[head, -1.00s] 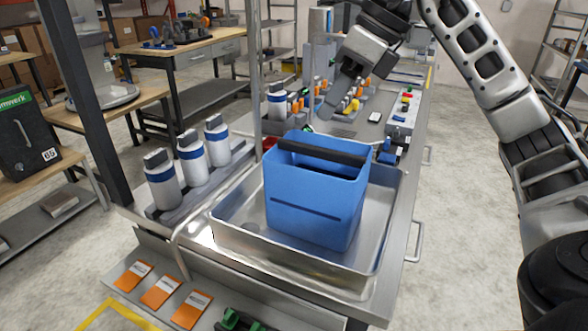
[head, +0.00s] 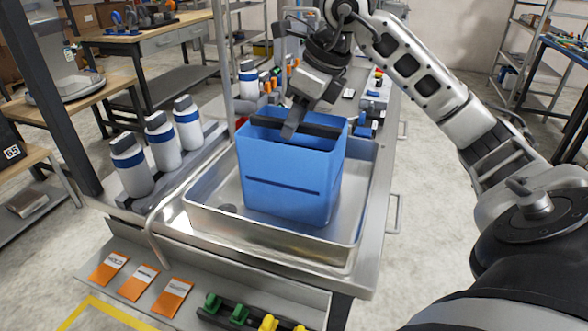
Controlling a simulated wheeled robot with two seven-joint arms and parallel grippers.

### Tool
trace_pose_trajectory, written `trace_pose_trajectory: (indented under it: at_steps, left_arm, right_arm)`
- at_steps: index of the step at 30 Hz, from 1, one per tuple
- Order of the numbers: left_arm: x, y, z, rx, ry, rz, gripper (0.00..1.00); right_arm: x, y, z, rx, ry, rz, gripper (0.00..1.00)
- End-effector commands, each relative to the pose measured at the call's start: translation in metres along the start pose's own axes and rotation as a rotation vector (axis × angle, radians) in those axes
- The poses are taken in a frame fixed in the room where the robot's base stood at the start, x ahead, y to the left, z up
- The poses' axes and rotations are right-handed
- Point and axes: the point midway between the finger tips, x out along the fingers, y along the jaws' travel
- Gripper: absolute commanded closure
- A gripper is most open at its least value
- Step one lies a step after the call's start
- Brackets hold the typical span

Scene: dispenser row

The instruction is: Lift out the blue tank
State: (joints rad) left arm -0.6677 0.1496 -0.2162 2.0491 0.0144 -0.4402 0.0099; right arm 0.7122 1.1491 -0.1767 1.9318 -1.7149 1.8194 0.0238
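The blue tank (head: 285,180) stands upright in a shallow metal tray (head: 210,212) on the bench. A dark bar handle (head: 320,130) runs across its open top. My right gripper (head: 292,128) is at the tank's top, with a finger coming down over the handle near its middle. The finger and the tank's rim hide the fingertips, so I cannot tell whether it is shut on the handle. My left gripper is not in view.
White bottles with blue bands (head: 162,140) stand in a row left of the tray. A thin metal post (head: 224,60) rises behind them. Orange cards (head: 138,283) and green and yellow clips (head: 240,315) lie along the front shelf. Small parts (head: 366,122) lie behind the tray.

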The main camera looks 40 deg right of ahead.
Motion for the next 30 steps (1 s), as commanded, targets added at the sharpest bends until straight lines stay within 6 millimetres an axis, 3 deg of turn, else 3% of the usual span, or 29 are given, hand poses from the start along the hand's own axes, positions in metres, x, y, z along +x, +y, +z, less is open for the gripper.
trace_pose_trajectory:
  at_steps: [3, 7, 30]
  left_arm:
    - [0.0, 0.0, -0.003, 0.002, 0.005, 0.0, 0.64]
    - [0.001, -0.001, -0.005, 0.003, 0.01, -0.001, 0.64]
    - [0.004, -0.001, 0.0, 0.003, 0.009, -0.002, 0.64]
  right_arm:
    - [0.019, 0.001, -0.001, 0.0, 0.001, 0.004, 0.62]
    - [0.03, 0.001, -0.001, 0.001, 0.0, 0.002, 0.62]
    - [0.036, 0.0, -0.003, 0.0, -0.001, 0.001, 0.62]
